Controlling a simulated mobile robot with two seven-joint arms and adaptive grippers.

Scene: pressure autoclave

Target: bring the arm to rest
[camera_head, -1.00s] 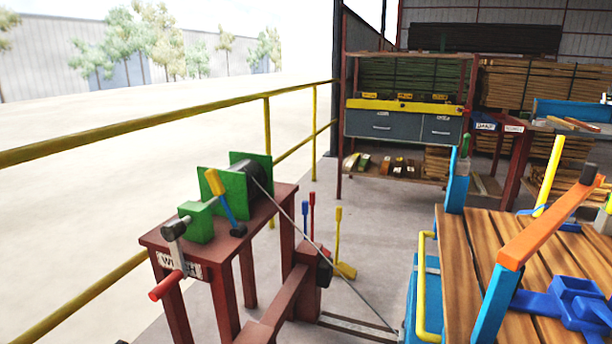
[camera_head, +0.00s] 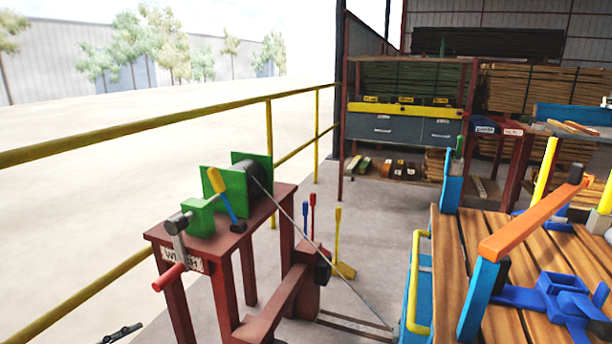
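A dark piece at the bottom left edge, which looks like the tip of my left gripper (camera_head: 122,333), shows in the head view. It is below and left of the winch (camera_head: 236,185), apart from it, over the pale floor. Too little of it shows to tell whether it is open or shut. My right gripper is not in view. The green winch stands on a dark red table (camera_head: 276,205), with a crank with a red handle (camera_head: 168,278) hanging down at its front and a yellow-and-blue lever (camera_head: 224,196) on its side.
A cable (camera_head: 325,260) runs from the winch down toward a wooden-topped cart (camera_head: 455,260) with an orange bar (camera_head: 530,222) and blue fittings at right. A yellow railing (camera_head: 180,126) runs along the left. Upright coloured levers (camera_head: 312,212) stand between winch and cart.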

